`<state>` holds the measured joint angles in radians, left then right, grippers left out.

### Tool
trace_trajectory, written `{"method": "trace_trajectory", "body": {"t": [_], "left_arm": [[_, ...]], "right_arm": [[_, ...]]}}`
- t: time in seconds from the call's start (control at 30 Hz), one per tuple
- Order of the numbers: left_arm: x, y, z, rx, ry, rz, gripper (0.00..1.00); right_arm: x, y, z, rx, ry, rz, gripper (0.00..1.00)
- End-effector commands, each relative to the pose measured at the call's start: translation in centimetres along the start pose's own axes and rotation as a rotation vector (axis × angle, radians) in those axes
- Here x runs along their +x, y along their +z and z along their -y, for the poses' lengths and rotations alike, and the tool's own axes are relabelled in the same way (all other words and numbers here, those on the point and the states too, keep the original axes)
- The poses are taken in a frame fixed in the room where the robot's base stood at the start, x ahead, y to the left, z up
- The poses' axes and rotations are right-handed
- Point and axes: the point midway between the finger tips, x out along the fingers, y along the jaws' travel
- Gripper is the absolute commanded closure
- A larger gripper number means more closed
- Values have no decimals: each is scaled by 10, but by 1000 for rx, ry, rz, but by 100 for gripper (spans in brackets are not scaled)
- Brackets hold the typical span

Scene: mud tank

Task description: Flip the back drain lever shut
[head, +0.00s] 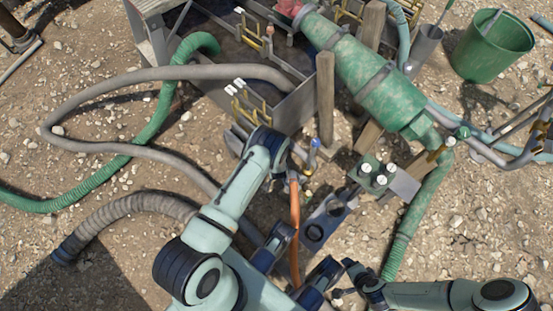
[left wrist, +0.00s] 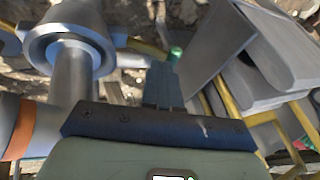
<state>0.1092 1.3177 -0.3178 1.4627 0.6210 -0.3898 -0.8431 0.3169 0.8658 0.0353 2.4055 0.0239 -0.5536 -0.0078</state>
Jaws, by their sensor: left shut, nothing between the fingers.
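The grey tank (head: 292,108) stands at the upper middle of the head view. Yellow handle frames with white tips sit on its near side (head: 248,102) and farther back (head: 268,42); I cannot tell which part is the back drain lever. My left arm reaches to the tank's near wall and hides its own fingertips there. In the left wrist view my left gripper (left wrist: 163,88) is shut and empty, between a round metal fitting (left wrist: 70,52) and grey plates with yellow bars. My right gripper (head: 350,268) is low in the head view, apart from the tank; its finger opening is unclear.
An orange hose (head: 295,208) and a blue-topped valve (head: 314,144) stand just right of my left arm. A wooden post (head: 326,98) and a large green pump body (head: 372,82) are farther right. Grey and green hoses (head: 150,135) loop over the gravel at left. A green bucket (head: 492,48) stands upper right.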

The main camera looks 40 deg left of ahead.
Motion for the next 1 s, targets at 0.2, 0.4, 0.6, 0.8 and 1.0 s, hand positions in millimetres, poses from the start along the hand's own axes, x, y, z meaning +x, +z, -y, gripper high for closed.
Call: {"method": "trace_trajectory", "body": {"t": [0.2, 0.4, 0.6, 0.8, 1.0], "left_arm": [[6, 1, 5, 1, 0, -1, 100], [5, 1, 5, 1, 0, -1, 100], [6, 1, 6, -7, 14, 1, 100], [8, 2, 8, -29, 81, 9, 100], [9, 2, 9, -39, 117, 13, 100]], "right_arm": [[2, -3, -1, 1, 1, -9, 30], [2, -3, -1, 1, 1, -9, 30], [2, -3, -1, 1, 1, -10, 30], [5, -7, -2, 2, 1, -20, 30], [6, -8, -2, 2, 2, -25, 30]]}}
